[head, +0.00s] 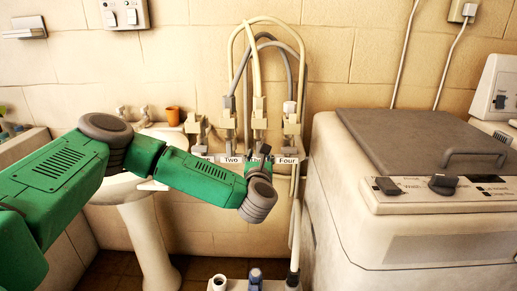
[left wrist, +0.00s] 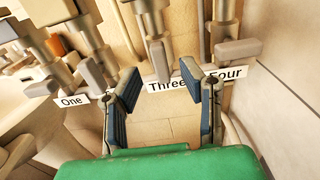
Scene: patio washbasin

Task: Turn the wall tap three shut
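Wall tap three (left wrist: 152,20) is a metal tap on the wall in the left wrist view, above a white label reading "Three" (left wrist: 168,85). Its grey lever (left wrist: 158,60) points down. In the head view, tap three (head: 259,118) stands between taps two and four, its label partly hidden by my gripper. My left gripper (left wrist: 158,72) is open, its two blue-padded fingers apart on either side below the lever. The lever shows in the gap near the fingertips, and I cannot tell whether they touch it. In the head view the left gripper (head: 259,155) is small and partly hidden by my wrist. My right gripper is not in view.
Tap four (head: 291,122) is close on the right, with its lever (left wrist: 238,48) sideways. Taps two (head: 228,120) and one (head: 196,127) are on the left. Hoses rise above the taps. A washing machine (head: 415,240) stands right, a white basin pedestal (head: 146,235) left.

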